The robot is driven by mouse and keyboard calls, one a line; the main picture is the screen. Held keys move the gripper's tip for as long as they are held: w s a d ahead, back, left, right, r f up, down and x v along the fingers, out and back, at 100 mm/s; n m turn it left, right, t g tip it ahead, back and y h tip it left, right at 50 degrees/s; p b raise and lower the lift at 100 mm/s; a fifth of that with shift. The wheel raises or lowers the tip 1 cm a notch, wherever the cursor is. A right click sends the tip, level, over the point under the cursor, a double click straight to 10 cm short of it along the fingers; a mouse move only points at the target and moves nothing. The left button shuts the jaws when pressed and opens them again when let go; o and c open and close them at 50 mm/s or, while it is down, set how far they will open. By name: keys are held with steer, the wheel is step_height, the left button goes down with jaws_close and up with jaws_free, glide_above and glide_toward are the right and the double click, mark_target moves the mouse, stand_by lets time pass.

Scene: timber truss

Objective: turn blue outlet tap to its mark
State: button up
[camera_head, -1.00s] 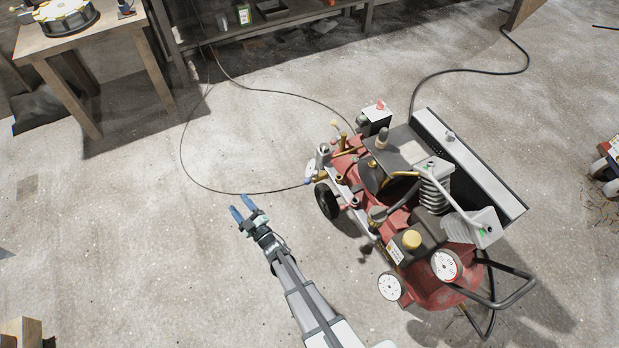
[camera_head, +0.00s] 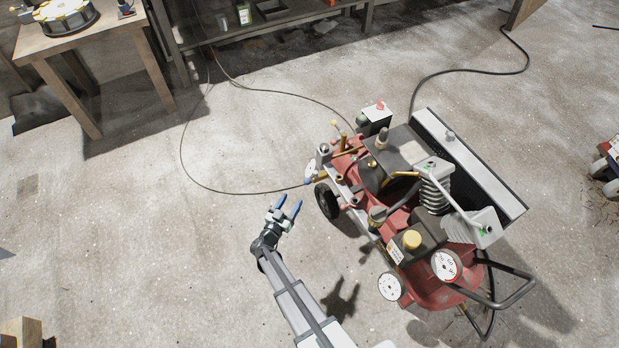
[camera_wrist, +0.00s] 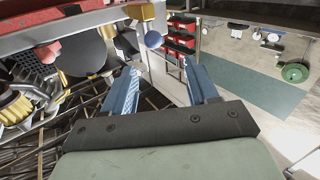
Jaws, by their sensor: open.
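My gripper (camera_head: 288,205) is open and empty, its two blue fingers pointing up the picture. It is left of the red compressor (camera_head: 405,230), apart from it. In the wrist view, a small round blue knob (camera_wrist: 153,40), which looks like the outlet tap, sits by a brass fitting (camera_wrist: 141,12), beyond the gap between the open fingers (camera_wrist: 162,76). In the head view, a small pale blue-white round part (camera_head: 310,173) shows at the compressor's left end; I cannot tell whether it is the tap or a dial. The tap's mark cannot be made out.
A black wheel (camera_head: 327,201) stands just right of my gripper. A thin dark hose (camera_head: 190,182) loops over the floor to the compressor's left end. A wooden table (camera_head: 88,38) is at upper left. The floor left of my gripper is clear.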

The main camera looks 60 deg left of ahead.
mark_target(307, 182)
steer(key=shift+n+h, duration=0.3)
steer(key=shift+n, duration=0.2)
steer(key=x, duration=1.3)
steer(key=shift+w+r, duration=0.15)
steer(key=shift+w, duration=0.4)
steer(key=shift+c, duration=0.4)
